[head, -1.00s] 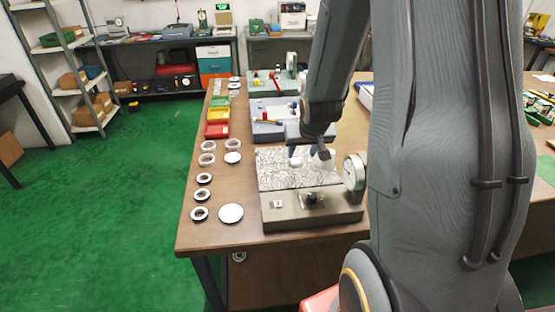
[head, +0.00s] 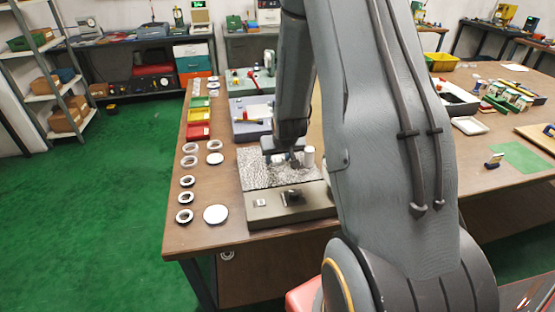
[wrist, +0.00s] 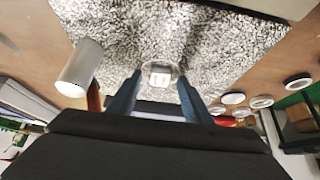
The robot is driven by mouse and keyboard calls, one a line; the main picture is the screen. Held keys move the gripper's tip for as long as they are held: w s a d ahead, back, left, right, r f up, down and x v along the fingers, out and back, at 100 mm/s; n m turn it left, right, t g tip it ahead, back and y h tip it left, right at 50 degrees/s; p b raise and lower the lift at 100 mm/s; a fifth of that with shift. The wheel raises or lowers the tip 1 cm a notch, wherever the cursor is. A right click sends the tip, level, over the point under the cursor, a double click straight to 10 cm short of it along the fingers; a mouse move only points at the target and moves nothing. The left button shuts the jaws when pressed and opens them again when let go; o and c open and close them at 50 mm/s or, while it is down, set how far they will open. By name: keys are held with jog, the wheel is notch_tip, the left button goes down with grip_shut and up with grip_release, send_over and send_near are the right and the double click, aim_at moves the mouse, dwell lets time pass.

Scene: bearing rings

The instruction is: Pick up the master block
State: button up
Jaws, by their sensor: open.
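A small pale metal block with a white marked face, which looks like the master block (wrist: 160,76), sits on the speckled granite plate (wrist: 225,40) in the wrist view. My gripper (wrist: 158,84) is open, with one finger on each side of the block. I cannot tell whether the fingers touch it. In the head view my gripper (head: 284,162) is low over the granite plate (head: 256,176) and hides the block. A pale upright cylinder (wrist: 80,68) stands on the plate to the left in the wrist view; it also shows right of my gripper in the head view (head: 308,157).
A grey gauge base (head: 270,214) lies in front of the plate. Several rings and discs, including a white disc (head: 216,214), lie left of it on the wooden table (head: 225,237). Red, yellow and green bins (head: 198,131) stand farther back.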

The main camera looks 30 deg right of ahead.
jog(key=shift+w+f, duration=0.1)
jog(key=shift+f, duration=0.05)
jog(key=shift+c, duration=0.2)
grip_shut()
